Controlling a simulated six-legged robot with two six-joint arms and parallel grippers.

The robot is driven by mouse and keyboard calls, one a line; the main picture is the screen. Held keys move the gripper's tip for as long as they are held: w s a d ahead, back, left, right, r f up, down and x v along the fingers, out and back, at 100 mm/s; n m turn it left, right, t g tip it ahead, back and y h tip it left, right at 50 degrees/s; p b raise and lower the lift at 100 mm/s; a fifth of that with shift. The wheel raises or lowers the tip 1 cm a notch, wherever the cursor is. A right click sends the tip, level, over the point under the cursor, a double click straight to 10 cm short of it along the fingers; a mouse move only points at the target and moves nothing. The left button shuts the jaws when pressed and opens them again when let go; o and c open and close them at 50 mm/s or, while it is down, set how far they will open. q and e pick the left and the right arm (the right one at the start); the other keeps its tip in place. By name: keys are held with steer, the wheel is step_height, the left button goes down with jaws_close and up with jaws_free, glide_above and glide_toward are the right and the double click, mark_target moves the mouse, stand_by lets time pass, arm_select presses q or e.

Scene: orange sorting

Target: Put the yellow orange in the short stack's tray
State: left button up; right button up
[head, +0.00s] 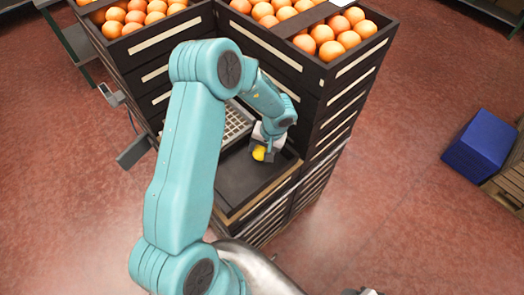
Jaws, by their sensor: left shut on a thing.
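The yellow orange (259,153) is held in my left gripper (262,150), which is shut on it. The gripper is over the dark tray (243,182) on top of the short stack, near its back right part. I cannot tell whether the orange touches the tray floor. My left arm crosses the middle of the head view and hides part of the stack's left side. My right gripper is not clearly seen.
Taller dark stacks with trays of oranges (322,38) (130,17) rise behind and beside the short stack. A light grid (237,122) lies at the tray's back. A blue box (480,143) stands far right. Open red floor lies right of the stacks.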

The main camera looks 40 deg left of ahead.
arm_select(q)
steer(key=shift+f, duration=0.6)
steer(key=shift+s+d+r, duration=0.1)
steer(key=shift+s+r, duration=0.05)
steer(key=shift+s, duration=0.05)
steer(key=shift+w, duration=0.1)
steer(key=o, duration=1.1)
steer(key=shift+f, duration=0.25)
steer(key=shift+r, duration=0.1)
